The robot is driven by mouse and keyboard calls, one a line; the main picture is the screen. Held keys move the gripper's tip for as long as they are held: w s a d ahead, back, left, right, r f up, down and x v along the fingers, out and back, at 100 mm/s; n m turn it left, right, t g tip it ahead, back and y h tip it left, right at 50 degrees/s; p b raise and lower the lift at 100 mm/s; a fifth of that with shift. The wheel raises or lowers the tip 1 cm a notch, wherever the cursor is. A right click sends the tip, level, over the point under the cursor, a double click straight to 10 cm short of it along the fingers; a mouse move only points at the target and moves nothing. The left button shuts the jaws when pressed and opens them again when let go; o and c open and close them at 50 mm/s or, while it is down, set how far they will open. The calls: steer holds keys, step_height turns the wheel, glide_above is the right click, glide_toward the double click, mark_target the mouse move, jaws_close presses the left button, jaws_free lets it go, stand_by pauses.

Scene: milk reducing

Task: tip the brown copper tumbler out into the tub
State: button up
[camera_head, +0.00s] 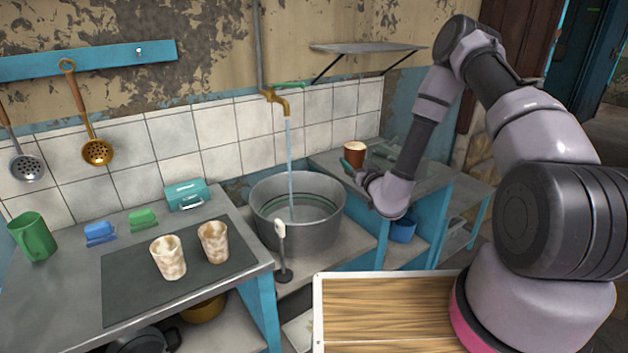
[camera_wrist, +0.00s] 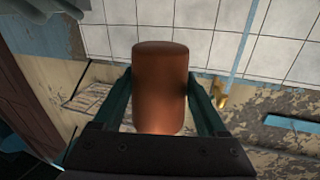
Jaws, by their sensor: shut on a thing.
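The brown copper tumbler (camera_head: 354,153) is held by my gripper (camera_head: 350,168) above the counter, to the right of the tub. It looks close to upright in the head view, with its rim at the top. In the wrist view the tumbler (camera_wrist: 160,88) sits between the two green fingers of my gripper (camera_wrist: 160,100), which are shut on its sides. Its contents cannot be made out. The round grey metal tub (camera_head: 325,235) stands below the brass tap (camera_head: 272,95). A stream of water runs from the tap into the tub.
Two mottled beige cups (camera_head: 168,258) (camera_head: 214,243) stand on a dark mat on the left counter. A green mug (camera_head: 33,237), blue and green brushes (camera_head: 143,219) and a teal box (camera_head: 187,195) sit behind them. A ladle-like tool (camera_head: 282,250) stands before the tub. A shelf (camera_head: 368,47) hangs above.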

steer(key=a+f+n+g+y, duration=0.1)
steer(key=a+f+g, duration=0.1)
steer(key=a+f, duration=0.2)
steer(key=s+a+f+n+g+y, duration=0.1)
steer(key=a+f, duration=0.4)
steer(key=a, duration=0.5)
steer(key=shift+a+n+g+y, duration=0.35)
steer(key=shift+n+g+y, duration=0.25)
steer(key=shift+n+y, duration=0.15)
steer(key=shift+s+d+r+g+h, duration=0.25)
steer(key=shift+s+r+g+h, duration=0.15)
steer(key=shift+g+h, duration=0.4)
